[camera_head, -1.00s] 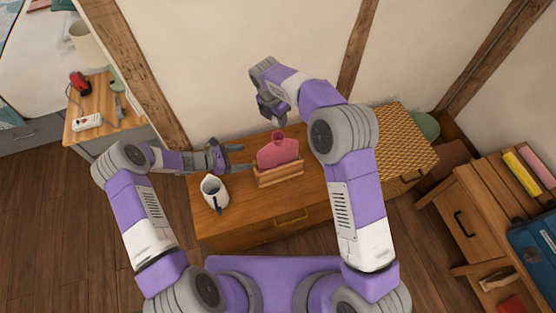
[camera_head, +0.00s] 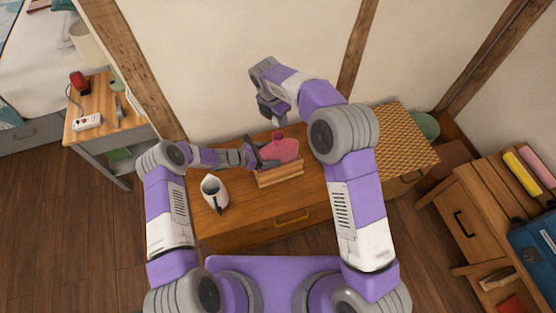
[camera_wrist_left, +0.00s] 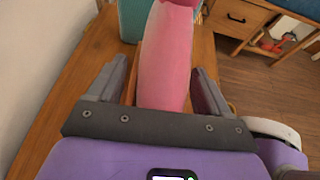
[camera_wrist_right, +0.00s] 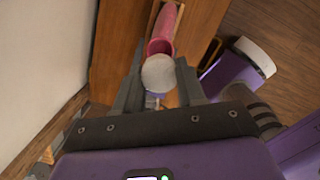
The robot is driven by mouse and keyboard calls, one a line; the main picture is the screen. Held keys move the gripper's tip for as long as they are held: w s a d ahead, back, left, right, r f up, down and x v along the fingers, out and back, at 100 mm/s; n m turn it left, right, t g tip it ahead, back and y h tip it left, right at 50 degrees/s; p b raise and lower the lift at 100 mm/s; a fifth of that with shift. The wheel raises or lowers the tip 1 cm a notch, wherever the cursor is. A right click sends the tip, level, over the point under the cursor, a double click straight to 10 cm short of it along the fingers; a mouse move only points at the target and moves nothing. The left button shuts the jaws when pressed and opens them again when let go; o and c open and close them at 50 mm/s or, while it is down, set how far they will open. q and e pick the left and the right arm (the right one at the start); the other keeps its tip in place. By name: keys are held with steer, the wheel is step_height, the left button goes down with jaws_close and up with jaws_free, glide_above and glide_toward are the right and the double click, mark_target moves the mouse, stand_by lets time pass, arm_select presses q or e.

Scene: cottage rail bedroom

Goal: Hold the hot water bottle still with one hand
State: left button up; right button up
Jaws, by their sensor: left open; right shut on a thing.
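The pink hot water bottle (camera_head: 282,148) stands upright in a wooden holder (camera_head: 281,177) on the dresser. My left gripper (camera_head: 263,157) is at its left side. In the left wrist view the bottle (camera_wrist_left: 165,60) lies between the open fingers, with a small gap visible on the left; contact on the right is unclear. My right gripper (camera_head: 268,108) is above and behind the bottle. In the right wrist view it is shut on a pale round piece (camera_wrist_right: 159,73), perhaps a stopper, over the bottle's open mouth (camera_wrist_right: 160,46).
A white jug (camera_head: 213,190) stands on the dresser (camera_head: 235,225) to the left of the holder. A woven box (camera_head: 402,135) is at the right. The wall is close behind. A nightstand (camera_head: 90,122) is at the far left.

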arm_select(q)
jaws_close()
arm_select(e)
glide_above(277, 132)
steer(key=s, duration=0.2)
steer(key=shift+s+f, duration=0.1)
steer(key=shift+f, duration=2.4)
steer(key=shift+f, duration=0.9)
steer(key=shift+f, duration=0.5)
arm_select(q)
steer(key=shift+s+r, duration=0.1)
arm_select(e)
steer(key=shift+s+d+f, duration=0.1)
steer(key=shift+d+f, duration=0.05)
steer(key=shift+f, duration=0.3)
steer(key=shift+r, duration=0.1)
steer(key=shift+r, duration=0.4)
